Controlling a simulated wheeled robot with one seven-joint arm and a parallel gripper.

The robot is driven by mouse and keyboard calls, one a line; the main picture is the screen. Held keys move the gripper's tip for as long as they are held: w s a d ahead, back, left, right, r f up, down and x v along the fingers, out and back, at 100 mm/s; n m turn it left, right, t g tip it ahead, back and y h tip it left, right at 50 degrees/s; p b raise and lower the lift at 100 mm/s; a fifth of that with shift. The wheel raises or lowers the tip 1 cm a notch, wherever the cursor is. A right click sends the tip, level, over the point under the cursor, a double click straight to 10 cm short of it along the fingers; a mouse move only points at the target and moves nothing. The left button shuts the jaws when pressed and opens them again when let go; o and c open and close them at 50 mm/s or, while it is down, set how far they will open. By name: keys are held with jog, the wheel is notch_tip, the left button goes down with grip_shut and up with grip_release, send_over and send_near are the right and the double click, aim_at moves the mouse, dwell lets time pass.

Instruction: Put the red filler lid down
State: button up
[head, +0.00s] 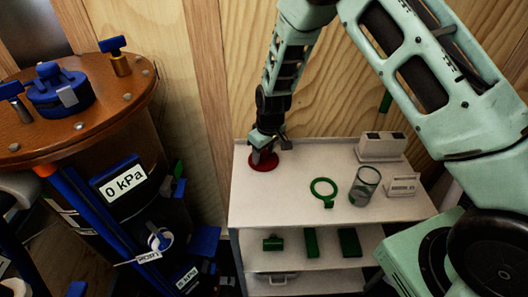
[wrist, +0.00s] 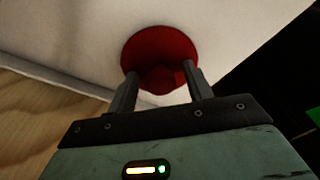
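The red filler lid (head: 262,165) is a round disc at the left back of the white cart's top shelf (head: 290,200). It lies flat there and seems to touch the surface. In the wrist view the lid (wrist: 160,45) has its raised red knob between the fingers of my gripper (wrist: 161,72). The fingers appear to press on both sides of the knob, with no clear gap. In the head view my gripper (head: 264,156) points down over the lid and hides part of it.
Green parts (head: 311,243) lie on the shelf below. A brown-topped tank (head: 75,110) stands left. The cart top's front left is clear.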

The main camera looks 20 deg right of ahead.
aim_at(268, 162)
notch_tip(268, 162, up, 12)
jog(key=s, duration=0.2)
jog(key=s+a+r+n+g+y, duration=0.1)
jog(key=s+a+r, duration=0.3)
jog(key=s, duration=0.4)
jog(key=s+a+r, duration=0.4)
jog(key=s, duration=0.5)
jog(key=s+d+r+n+h, duration=0.1)
jog(key=s+r, duration=0.1)
jog(key=s, duration=1.2)
jog(key=shift+s+d+r+g+b, duration=0.2)
jog(key=shift+s+d+g+b, duration=0.1)
jog(key=shift+d+b, duration=0.1)
